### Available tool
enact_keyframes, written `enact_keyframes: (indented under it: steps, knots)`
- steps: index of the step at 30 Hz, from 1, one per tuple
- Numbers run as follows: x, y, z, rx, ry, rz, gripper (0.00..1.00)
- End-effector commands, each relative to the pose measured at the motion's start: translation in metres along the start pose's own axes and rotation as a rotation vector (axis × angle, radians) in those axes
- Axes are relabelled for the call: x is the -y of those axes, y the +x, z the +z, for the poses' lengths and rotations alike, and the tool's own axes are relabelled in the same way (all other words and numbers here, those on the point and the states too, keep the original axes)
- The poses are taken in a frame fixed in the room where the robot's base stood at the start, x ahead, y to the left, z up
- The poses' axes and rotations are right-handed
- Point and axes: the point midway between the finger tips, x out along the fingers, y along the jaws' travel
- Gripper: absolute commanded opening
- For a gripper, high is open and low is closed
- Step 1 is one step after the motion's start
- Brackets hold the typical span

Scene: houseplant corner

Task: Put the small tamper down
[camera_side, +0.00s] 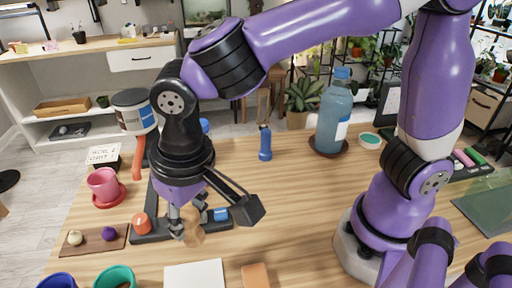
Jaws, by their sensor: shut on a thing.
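My gripper (186,222) points down over the left part of the wooden table. It is shut on a small pale wooden piece, which looks like the small tamper (193,236). The tamper hangs below the fingertips, partly hidden by them. I cannot tell whether its lower end touches the table. It is just in front of a dark frame-like holder (152,238), which holds an orange-topped item (141,223) and a blue item (221,214).
A pink pot (103,182) on a red saucer and a brown tray (118,243) with two small balls stand left. A white sheet (195,276) and a tan block (256,276) lie in front. A blue bottle (334,112) stands behind right.

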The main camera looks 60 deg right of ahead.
Motion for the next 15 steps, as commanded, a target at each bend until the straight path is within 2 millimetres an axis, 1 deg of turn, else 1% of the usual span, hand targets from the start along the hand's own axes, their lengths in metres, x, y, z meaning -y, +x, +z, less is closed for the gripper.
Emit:
enact_keyframes:
  steps: [3,8,12,15]
  knots:
    - [0.005,0.020,0.008,0.003,0.009,0.007,0.02]
    - [0.004,0.041,0.010,0.002,0.011,0.006,0.02]
    - [0.004,0.064,0.014,0.004,0.010,0.007,0.02]
    - [0.004,0.075,0.015,0.002,0.010,0.006,0.02]
